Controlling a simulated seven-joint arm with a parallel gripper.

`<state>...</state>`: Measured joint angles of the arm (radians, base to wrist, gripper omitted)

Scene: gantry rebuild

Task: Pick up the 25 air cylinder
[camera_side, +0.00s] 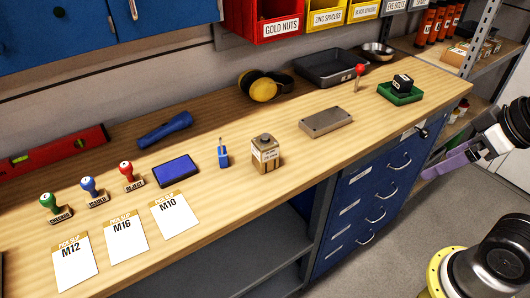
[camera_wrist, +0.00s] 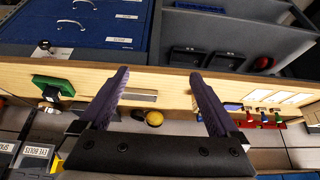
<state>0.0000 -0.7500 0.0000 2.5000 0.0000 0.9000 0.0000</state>
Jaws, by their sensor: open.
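No label reading "25" is legible, so I cannot be sure which item is the air cylinder. A small blue block with a thin metal rod on top (camera_side: 223,156) stands upright on the bench. A tan, block-like canister with a white label (camera_side: 265,155) stands to its right. A black block with white marks (camera_side: 402,83) sits in a green tray (camera_side: 402,98) near the bench's right end; the tray also shows in the wrist view (camera_wrist: 52,84). My gripper (camera_wrist: 159,74) has its purple fingers wide apart and empty. In the side view it (camera_side: 428,172) is off the bench's right front, away from these items.
A grey metal plate (camera_side: 326,122), a red-knobbed lever (camera_side: 359,77), a blue pad (camera_side: 176,170), stamps (camera_side: 129,176) and pick slips (camera_side: 174,214) occupy the wooden bench. Yellow earmuffs (camera_side: 263,89) and a dark tray (camera_side: 329,67) lie behind. Blue drawers (camera_side: 371,190) stand below.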

